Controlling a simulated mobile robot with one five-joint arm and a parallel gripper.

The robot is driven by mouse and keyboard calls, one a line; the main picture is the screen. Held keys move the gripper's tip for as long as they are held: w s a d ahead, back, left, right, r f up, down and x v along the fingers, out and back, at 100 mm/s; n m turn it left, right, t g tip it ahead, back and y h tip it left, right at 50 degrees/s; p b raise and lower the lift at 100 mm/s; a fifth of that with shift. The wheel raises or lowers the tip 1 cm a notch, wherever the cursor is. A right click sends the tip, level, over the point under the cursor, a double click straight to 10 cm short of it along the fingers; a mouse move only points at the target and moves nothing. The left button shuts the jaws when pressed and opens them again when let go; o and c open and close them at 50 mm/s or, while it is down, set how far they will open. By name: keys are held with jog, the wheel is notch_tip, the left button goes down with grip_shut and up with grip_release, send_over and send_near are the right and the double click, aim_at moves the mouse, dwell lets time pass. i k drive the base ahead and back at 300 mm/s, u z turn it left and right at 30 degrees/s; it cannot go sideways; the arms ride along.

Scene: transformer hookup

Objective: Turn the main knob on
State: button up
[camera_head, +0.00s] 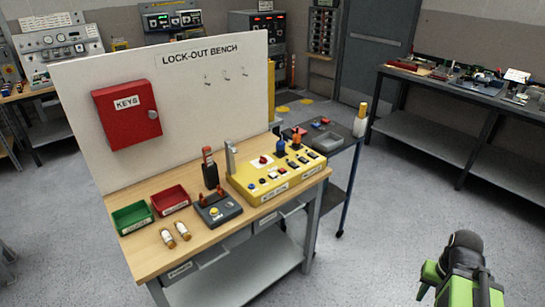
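No knob marked as the main one can be read in this view. A yellow control box (262,190) with several small knobs, switches and buttons sits at the right end of the lock-out bench (150,252). A dark grey box (217,210) with a yellow button lies to its left. A dark control cabinet (262,50) with a red display stands at the back. My green and black arm end (462,265) shows at the lower right, over bare floor, well apart from the bench. Its fingertips cannot be made out.
A red key box (127,114) hangs on the white board. Green (132,218) and red (170,200) bins stand on the bench. A dark cart (338,148) stands behind its right end. A long workbench (440,92) lines the right wall. The floor between is clear.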

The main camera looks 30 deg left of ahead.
aim_at(262, 159)
jog(key=z, duration=0.05)
jog(key=k, duration=0.8)
jog(key=u, duration=1.3)
jog(key=i, duration=0.65)
jog(key=z, duration=0.2)
